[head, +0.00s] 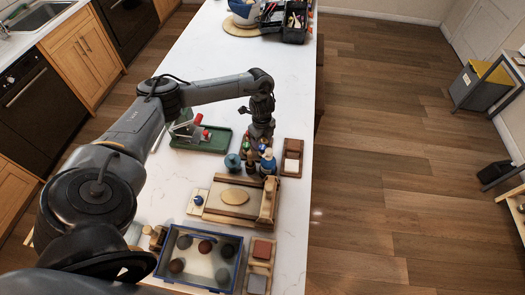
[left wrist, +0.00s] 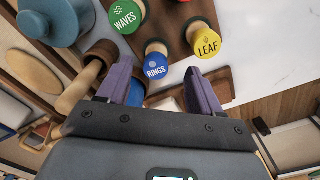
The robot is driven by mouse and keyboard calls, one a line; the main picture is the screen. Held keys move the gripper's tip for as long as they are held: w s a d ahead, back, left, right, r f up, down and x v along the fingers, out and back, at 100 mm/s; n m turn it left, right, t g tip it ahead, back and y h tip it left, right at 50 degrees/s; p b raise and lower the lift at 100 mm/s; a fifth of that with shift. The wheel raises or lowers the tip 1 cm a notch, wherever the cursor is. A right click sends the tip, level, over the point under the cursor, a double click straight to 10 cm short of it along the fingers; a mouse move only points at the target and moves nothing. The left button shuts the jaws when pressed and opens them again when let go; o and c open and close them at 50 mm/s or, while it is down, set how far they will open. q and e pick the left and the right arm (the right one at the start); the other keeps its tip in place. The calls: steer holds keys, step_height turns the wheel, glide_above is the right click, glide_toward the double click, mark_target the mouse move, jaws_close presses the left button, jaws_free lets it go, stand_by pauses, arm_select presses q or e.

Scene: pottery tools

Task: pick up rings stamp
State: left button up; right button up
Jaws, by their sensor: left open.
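The rings stamp (left wrist: 156,67) has a round blue top marked RINGS and shows in the left wrist view, upright in a wooden stand (left wrist: 178,40). The green waves stamp (left wrist: 124,16) is to its left and the yellow leaf stamp (left wrist: 206,42) to its right. My left gripper (left wrist: 158,84) is open, with its two purple fingertips on either side of the rings stamp in this view. I cannot tell whether they touch it. In the head view my left gripper (head: 258,150) hangs over the stamp cluster, and the rings stamp is hard to pick out there.
A teal lidded pot (head: 232,162) stands close left of the stamps. A wooden board with a clay slab (head: 235,197) lies in front. A blue-rimmed bin (head: 240,262) holds several clay balls. A green tray (head: 215,146) is behind left.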

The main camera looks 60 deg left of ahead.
mark_target(262, 147)
arm_select(q)
steer(key=shift+s+d+f+p, duration=0.1)
steer(key=shift+f+p, duration=0.1)
steer(key=shift+f, duration=1.2)
steer(key=shift+s+d+f+p, duration=0.1)
steer(key=shift+f+p, duration=0.1)
steer(key=shift+f, duration=1.2)
steer(key=c, duration=1.1)
